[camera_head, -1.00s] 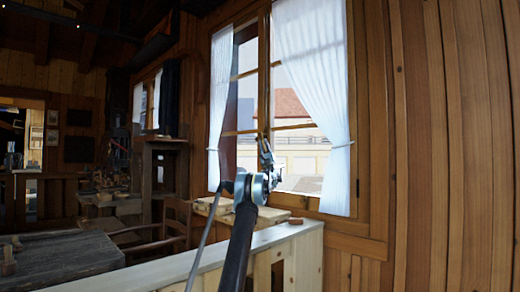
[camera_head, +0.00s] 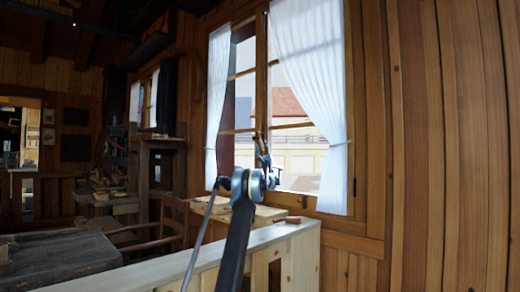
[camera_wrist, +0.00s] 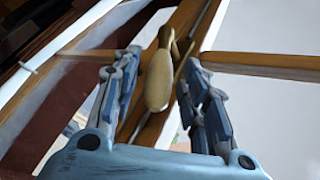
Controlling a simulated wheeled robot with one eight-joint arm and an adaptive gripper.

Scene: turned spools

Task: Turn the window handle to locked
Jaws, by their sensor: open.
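The window handle (camera_wrist: 158,80) is a smooth, tan, elongated grip in the wrist view, on the wooden window frame (camera_wrist: 190,18). Its rounded end points down in the picture, towards my palm. My gripper (camera_wrist: 160,60) is open, with one blue-grey finger on each side of the handle. A gap shows on the left; the right finger is closer. I cannot tell whether either finger touches it.
White curtains (camera_head: 313,90) hang at both sides of the window. A pale wooden partition (camera_head: 285,235) stands below my arm. A chair (camera_head: 172,225) and a dark table (camera_head: 65,262) are at the left. The plank wall (camera_head: 450,150) at the right is bare.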

